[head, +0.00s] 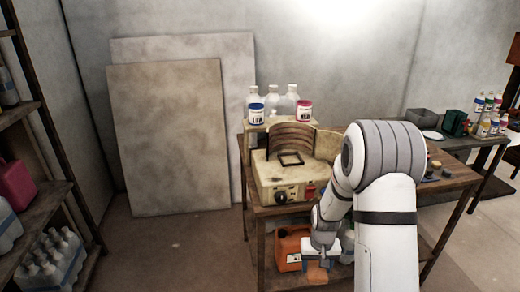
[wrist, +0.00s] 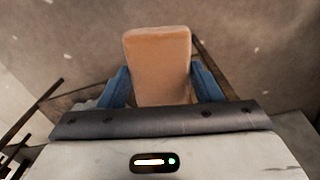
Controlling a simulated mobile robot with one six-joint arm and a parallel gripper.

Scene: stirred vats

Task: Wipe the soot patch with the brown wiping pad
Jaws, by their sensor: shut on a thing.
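My gripper (wrist: 160,72) shows in the wrist view with its two blue fingers on either side of the brown wiping pad (wrist: 158,50). It is shut on the pad, which sticks out beyond the fingertips. In the head view my gripper (head: 319,258) hangs low at the front of the wooden table, with the pad (head: 318,273) at its lower end. The pad's far face is hidden in the wrist view. I cannot make out a clear soot patch in either view.
The wooden table (head: 262,215) carries a cream hotplate-like box (head: 275,187) and a small rack with bottles. An orange container (head: 290,250) stands low beside my gripper. Boards (head: 168,140) lean on the back wall. Shelves stand at left. Open floor (head: 170,250) lies between.

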